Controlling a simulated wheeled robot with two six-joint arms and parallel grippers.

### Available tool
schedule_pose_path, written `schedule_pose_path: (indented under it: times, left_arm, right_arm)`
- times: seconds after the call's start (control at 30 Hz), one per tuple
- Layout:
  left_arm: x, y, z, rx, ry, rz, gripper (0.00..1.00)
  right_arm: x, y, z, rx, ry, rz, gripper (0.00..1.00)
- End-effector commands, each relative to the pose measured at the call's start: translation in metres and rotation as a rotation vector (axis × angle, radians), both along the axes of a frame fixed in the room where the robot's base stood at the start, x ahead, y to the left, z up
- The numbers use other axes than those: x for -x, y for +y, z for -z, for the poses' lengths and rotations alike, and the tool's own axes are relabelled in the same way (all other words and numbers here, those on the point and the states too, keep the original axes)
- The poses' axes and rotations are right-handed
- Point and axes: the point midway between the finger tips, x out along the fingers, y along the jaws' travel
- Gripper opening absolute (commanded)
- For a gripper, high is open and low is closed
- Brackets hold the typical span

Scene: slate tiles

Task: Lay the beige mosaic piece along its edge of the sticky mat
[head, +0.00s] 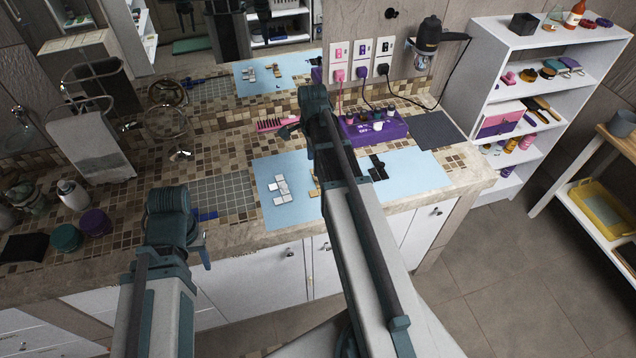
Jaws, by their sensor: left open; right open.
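A beige mosaic piece (314,188) lies on a light blue sheet (410,181) on the counter, mostly hidden behind my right arm. A dark grey gridded mat (222,192) lies left of the sheet. I cannot tell for sure which of the two is the sticky mat. My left gripper (204,255) is open, low at the counter's front edge, in front of the gridded mat. My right gripper (287,130) is open and empty, above the back of the counter near the pink comb, beyond the mosaic pieces. Its fingertips are small and hard to make out.
A white piece (281,190) and a black piece (378,168) also lie on the blue sheet. A purple box (374,128), pink comb (271,124) and dark pad (437,130) stand behind. A round mirror (166,121) stands left. The back wall mirror reflects the sheet.

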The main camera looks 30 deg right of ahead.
Motion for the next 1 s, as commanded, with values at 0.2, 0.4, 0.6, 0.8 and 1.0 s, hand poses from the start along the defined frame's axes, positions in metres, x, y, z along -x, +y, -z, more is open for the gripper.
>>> schedule_pose_path:
  times: [0.2, 0.4, 0.6, 0.8, 1.0]
  left_arm:
    - [0.0, 0.0, 0.024, 0.0, 0.0, 0.001, 0.5]
    - [0.0, 0.0, 0.054, 0.0, 0.0, 0.001, 0.5]
    - [0.0, 0.0, 0.08, 0.0, 0.0, 0.0, 0.5]
    - [0.0, 0.0, 0.085, 0.0, 0.0, 0.0, 0.5]
    - [0.0, 0.0, 0.089, 0.0, 0.0, 0.0, 0.5]
  right_arm:
    - [0.0, 0.001, 0.024, 0.0, 0.0, -0.003, 0.7]
    - [0.0, 0.001, 0.053, 0.0, 0.0, -0.003, 0.7]
    - [0.0, 0.001, 0.08, 0.0, 0.0, -0.004, 0.7]
    - [0.0, 0.001, 0.085, 0.0, 0.0, -0.004, 0.7]
    - [-0.001, 0.0, 0.089, 0.0, 0.0, -0.004, 0.7]
